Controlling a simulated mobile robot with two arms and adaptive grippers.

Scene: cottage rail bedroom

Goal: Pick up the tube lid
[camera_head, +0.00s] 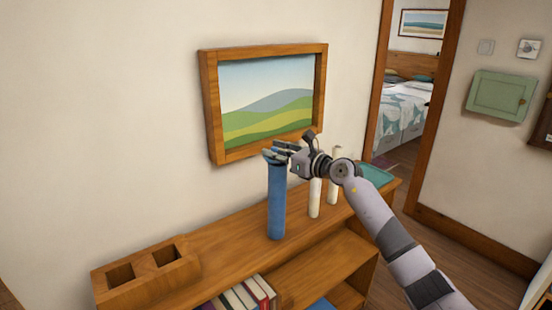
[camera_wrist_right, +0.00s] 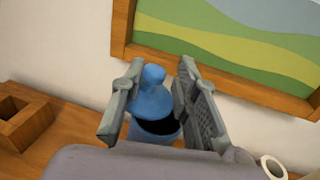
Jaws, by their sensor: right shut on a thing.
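The tall blue tube (camera_head: 277,205) stands upright on the wooden shelf unit. In the right wrist view the tube (camera_wrist_right: 168,136) shows a dark opening at its top. The blue tube lid (camera_wrist_right: 152,100), with a rounded knob, is between the fingers of my right gripper (camera_wrist_right: 155,95), apart from at least part of the tube's rim. My right gripper (camera_head: 274,154) is at the tube's top in the head view and is shut on the lid. The gripper mostly hides the lid there. My left gripper is not in view.
Two pale cylinders (camera_head: 315,198) stand on the shelf top (camera_head: 230,245) right of the tube, partly behind my arm. A two-hole wooden block (camera_head: 145,280) sits at the left end. Books (camera_head: 240,298) stand below. A framed picture (camera_head: 265,100) hangs close behind the gripper.

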